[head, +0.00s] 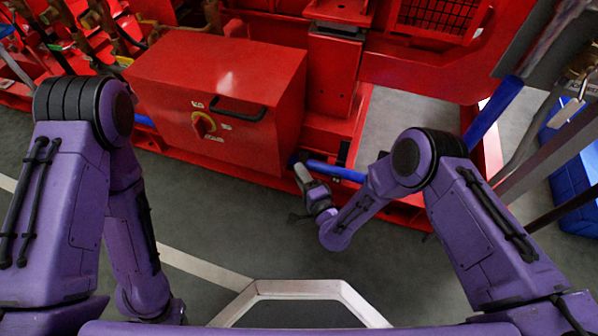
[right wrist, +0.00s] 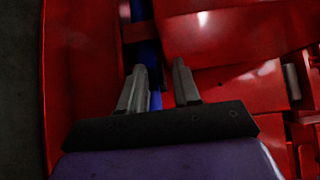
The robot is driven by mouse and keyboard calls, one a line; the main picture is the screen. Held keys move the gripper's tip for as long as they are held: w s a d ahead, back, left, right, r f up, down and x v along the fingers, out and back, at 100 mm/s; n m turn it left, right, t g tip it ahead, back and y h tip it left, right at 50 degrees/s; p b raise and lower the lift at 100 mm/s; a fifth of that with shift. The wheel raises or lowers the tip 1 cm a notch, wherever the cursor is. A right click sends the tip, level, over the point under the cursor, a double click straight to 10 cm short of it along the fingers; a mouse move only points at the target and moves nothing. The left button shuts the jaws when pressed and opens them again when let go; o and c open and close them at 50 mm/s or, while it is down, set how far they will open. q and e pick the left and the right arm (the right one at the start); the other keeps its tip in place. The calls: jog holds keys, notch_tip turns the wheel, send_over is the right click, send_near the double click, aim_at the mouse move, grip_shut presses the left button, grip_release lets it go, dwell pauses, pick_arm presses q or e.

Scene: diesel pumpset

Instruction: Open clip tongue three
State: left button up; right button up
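No clip tongue can be made out for certain in either view. My right gripper (head: 300,168) reaches to the lower edge of the red machine, close to a blue pipe (head: 338,172). In the right wrist view its two grey fingers (right wrist: 160,78) stand apart, with nothing seen clamped between them. The blue pipe (right wrist: 146,55) runs behind the left finger and the gap there; I cannot tell whether they touch. My left arm hangs down at the left of the head view, and its gripper is not seen.
A red box (head: 215,90) with a black handle (head: 238,112) and a yellow-red rotary switch (head: 203,124) stands left of my right gripper. A red base frame (head: 240,171) runs along the floor. A blue crate (head: 572,190) is at far right. Grey floor (head: 215,215) in front is clear.

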jog(key=shift+d, duration=0.25)
jog(key=shift+c, duration=0.6)
grip_shut()
dwell(0.5)
